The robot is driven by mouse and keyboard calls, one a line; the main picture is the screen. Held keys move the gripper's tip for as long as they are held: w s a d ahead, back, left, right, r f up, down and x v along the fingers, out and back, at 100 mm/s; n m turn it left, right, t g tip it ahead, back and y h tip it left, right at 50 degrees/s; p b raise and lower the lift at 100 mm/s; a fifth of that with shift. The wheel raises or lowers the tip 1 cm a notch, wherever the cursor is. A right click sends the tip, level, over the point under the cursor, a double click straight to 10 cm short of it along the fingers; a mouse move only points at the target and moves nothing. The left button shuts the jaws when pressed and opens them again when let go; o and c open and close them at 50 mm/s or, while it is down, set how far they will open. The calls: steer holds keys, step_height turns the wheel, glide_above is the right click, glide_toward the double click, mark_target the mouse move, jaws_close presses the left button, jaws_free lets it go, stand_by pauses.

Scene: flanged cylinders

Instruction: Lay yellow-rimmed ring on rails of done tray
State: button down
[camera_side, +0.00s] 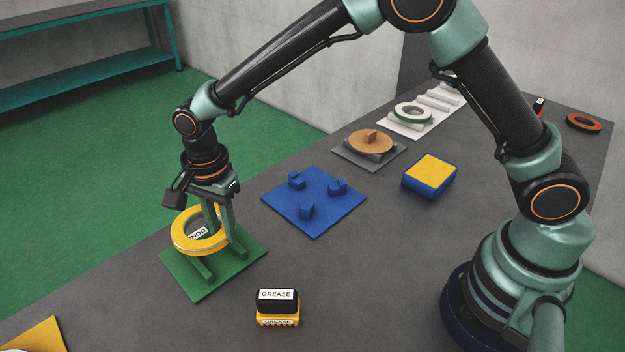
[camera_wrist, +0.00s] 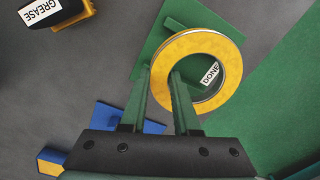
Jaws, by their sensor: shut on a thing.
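The yellow-rimmed ring (camera_side: 180,243) is held by its wall in my gripper (camera_side: 225,238), which is shut on the side of the ring. One finger is inside the hole and one outside. The ring is over the green done tray (camera_side: 247,265), whose rails (camera_side: 203,269) show below it. I cannot tell whether the ring touches the rails. In the wrist view the ring (camera_wrist: 229,51) sits over the tray (camera_wrist: 180,12), and the DONE label shows through its hole. My fingers (camera_wrist: 160,83) cover part of its near side.
A blue plate (camera_side: 312,222) with three blocks lies right of the tray. A GREASE-labelled item (camera_side: 277,308) stands in front. A yellow-topped blue block (camera_side: 430,176), a grey plate with a tan disc (camera_side: 370,142), and a white tray with a green-rimmed ring (camera_side: 412,115) stand farther back.

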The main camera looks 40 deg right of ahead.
steer(key=shift+f, duration=1.9)
steer(key=c, duration=0.6)
jaws_free()
steer(key=shift+f, duration=0.2)
steer(key=shift+c, duration=0.2)
steer(key=shift+r, duration=0.1)
